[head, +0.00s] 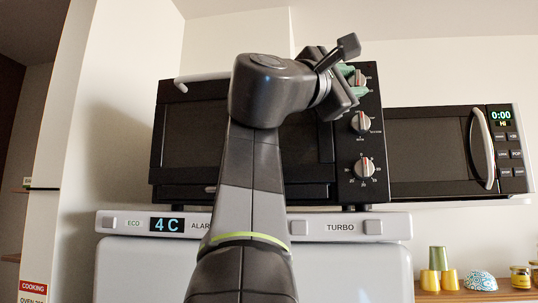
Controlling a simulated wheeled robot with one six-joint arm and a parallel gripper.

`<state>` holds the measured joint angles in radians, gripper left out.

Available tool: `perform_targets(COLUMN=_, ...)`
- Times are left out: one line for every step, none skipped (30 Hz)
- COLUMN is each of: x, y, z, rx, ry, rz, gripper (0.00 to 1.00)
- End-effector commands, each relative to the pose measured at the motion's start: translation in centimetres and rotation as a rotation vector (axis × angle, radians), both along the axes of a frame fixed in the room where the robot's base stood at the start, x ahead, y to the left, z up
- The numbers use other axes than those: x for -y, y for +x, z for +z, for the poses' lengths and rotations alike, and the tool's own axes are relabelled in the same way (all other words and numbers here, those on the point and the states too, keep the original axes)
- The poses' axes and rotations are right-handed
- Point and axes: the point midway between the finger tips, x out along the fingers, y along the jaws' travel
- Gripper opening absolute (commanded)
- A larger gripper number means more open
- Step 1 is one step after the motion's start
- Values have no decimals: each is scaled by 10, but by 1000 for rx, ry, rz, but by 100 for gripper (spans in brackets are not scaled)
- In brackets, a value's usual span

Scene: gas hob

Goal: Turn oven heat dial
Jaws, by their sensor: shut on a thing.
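A black oven (196,135) stands on top of a white fridge, with a control panel on its right side. The panel carries a column of silvery dials. The top dial (361,78) is partly covered by my gripper (354,80), whose green-tipped fingers are shut on it. The middle dial (361,123) and the bottom dial (364,167) are in clear view below, each with printed marks around it. My arm crosses in front of the oven's door and hides part of it.
A microwave (430,150) with a lit display stands close to the right of the oven. The fridge (350,260) below has a button strip reading 4 C. Cups (439,258), a patterned bowl (480,281) and jars (521,277) sit at the lower right. A wall edge stands at the left.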

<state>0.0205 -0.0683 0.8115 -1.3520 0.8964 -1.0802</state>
Motion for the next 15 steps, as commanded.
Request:
perform_targets(x=0, y=0, z=-1, rx=0, ry=2, rz=0, gripper=8)
perform_targets(x=0, y=0, z=-1, rx=0, ry=2, rz=0, gripper=8)
perform_targets(x=0, y=0, z=-1, rx=0, ry=2, rz=0, gripper=8)
perform_targets(x=0, y=0, z=-1, rx=0, ry=2, rz=0, gripper=8)
perform_targets(x=0, y=0, z=-1, rx=0, ry=2, rz=0, gripper=8)
perform_targets(x=0, y=0, z=-1, rx=0, ry=2, rz=0, gripper=8)
perform_targets(x=0, y=0, z=-1, rx=0, ry=2, rz=0, gripper=8)
perform_targets(x=0, y=0, z=-1, rx=0, ry=2, rz=0, gripper=8)
perform_targets(x=0, y=0, z=-1, rx=0, ry=2, rz=0, gripper=8)
perform_targets(x=0, y=0, z=-1, rx=0, ry=2, rz=0, gripper=35)
perform_targets(x=0, y=0, z=-1, rx=0, ry=2, rz=0, gripper=41)
perform_targets(x=0, y=0, z=-1, rx=0, ry=2, rz=0, gripper=49)
perform_targets(x=0, y=0, z=-1, rx=-1, ry=2, rz=-1, gripper=52)
perform_targets(x=0, y=0, z=-1, rx=-1, ry=2, rz=-1, gripper=52)
perform_targets(x=0, y=0, z=-1, rx=0, ry=1, rz=0, gripper=52)
